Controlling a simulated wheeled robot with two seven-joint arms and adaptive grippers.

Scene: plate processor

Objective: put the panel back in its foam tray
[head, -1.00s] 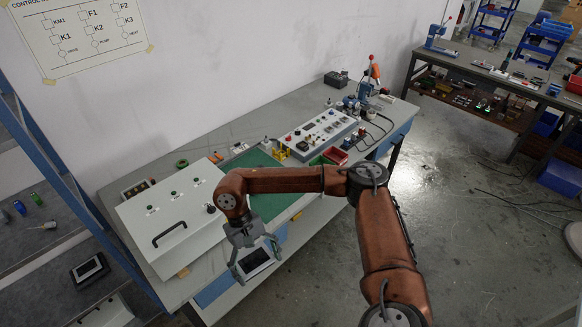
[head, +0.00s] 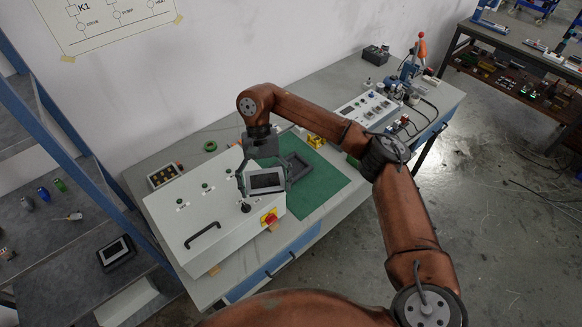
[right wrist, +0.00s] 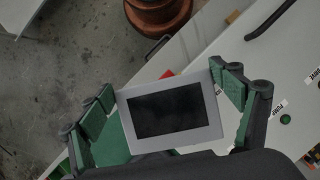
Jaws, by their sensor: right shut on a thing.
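The panel (head: 266,181), a light grey frame around a dark screen, is held in the air by my right gripper (head: 264,178). In the right wrist view the panel (right wrist: 168,110) sits between the two green-padded fingers (right wrist: 166,98), its screen facing the camera. A dark square foam tray (head: 304,160) lies on the green mat, just right of and behind the gripper in the head view. The gripper and panel partly cover it, and its inside shows only in part. My left gripper is out of view.
The white control cabinet (head: 208,225) with a black handle and red switch (head: 269,218) stands directly left of the green mat (head: 322,188). A grey console (head: 368,108) stands behind right. Another dark screen unit (head: 116,253) lies on the left shelf. The mat's front part is clear.

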